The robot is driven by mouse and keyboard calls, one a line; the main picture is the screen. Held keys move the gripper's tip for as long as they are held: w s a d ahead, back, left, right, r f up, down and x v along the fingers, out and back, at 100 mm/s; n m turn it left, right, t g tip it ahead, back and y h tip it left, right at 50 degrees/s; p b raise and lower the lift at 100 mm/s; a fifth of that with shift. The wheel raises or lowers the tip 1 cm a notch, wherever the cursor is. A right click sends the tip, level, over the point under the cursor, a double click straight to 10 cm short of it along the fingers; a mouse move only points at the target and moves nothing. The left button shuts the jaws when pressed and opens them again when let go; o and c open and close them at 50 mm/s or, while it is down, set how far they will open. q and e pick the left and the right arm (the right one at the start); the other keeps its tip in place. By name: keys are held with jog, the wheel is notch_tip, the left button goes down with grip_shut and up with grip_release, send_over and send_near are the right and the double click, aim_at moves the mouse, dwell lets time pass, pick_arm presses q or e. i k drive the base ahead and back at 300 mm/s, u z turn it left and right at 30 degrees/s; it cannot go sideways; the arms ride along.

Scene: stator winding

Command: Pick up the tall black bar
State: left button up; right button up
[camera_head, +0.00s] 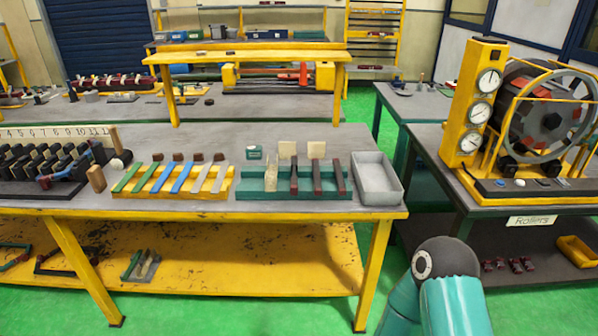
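I cannot tell for sure which piece is the tall black bar. A dark upright block (99,153) stands at the right end of the black slotted rack (40,190) on the left of the yellow-edged table. Several dark reddish-brown bars (317,178) lie in the green tray (258,195) right of the table's middle. No gripper shows. Only a teal link and dark joint of my arm (446,258) show at the bottom right, in front of the table and apart from it.
A yellow rack of green, blue and grey strips (175,193) lies between the black rack and green tray. A grey bin (377,180) stands at the table's right end. A wooden block (96,179) stands near the black rack. The rollers machine (540,115) stands at right.

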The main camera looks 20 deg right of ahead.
aim_at(294, 187)
jog(key=i, duration=0.85)
jog(key=z, duration=0.2)
jog(key=k, duration=0.95)
jog(key=u, duration=0.2)
jog(key=i, duration=0.95)
jog(key=z, duration=0.05)
